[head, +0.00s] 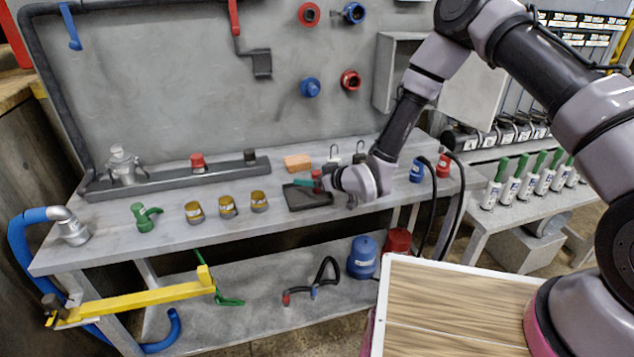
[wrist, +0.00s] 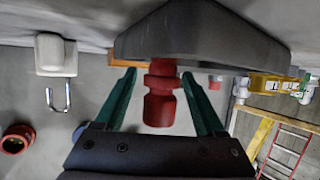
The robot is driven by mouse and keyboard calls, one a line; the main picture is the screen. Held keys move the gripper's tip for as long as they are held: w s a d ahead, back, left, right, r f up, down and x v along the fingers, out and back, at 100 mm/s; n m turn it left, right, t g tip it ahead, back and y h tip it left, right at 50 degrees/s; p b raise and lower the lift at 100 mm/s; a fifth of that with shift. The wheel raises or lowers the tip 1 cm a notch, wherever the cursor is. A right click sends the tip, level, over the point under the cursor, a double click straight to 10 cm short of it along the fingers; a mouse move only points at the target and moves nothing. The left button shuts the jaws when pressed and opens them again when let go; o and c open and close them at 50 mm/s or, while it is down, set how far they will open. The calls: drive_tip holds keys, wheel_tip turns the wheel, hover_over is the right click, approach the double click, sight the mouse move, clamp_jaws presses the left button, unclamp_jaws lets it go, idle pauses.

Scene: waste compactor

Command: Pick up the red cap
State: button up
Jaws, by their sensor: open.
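The red cap (head: 317,176) (wrist: 160,92) stands on the dark grey tray (head: 308,204) on the bench. In the wrist view it sits between the two teal fingers of my gripper (wrist: 161,100), with a gap visible on each side. The wrist view is upside down, with the tray (wrist: 205,38) at the top. In the head view my gripper (head: 316,184) reaches in low from the right, and its wrist partly hides the tray's right side. My gripper is open and holds nothing.
An orange block (head: 298,163) lies just behind the tray. Padlock-like pieces with wire loops (head: 335,153) stand close behind my gripper. Several brass caps (head: 228,205) stand to the left. Another red fitting (head: 198,163) sits on the long rail. The front bench edge is clear.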

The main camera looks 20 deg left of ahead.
clamp_jaws()
drive_tip(key=shift+r, duration=0.1)
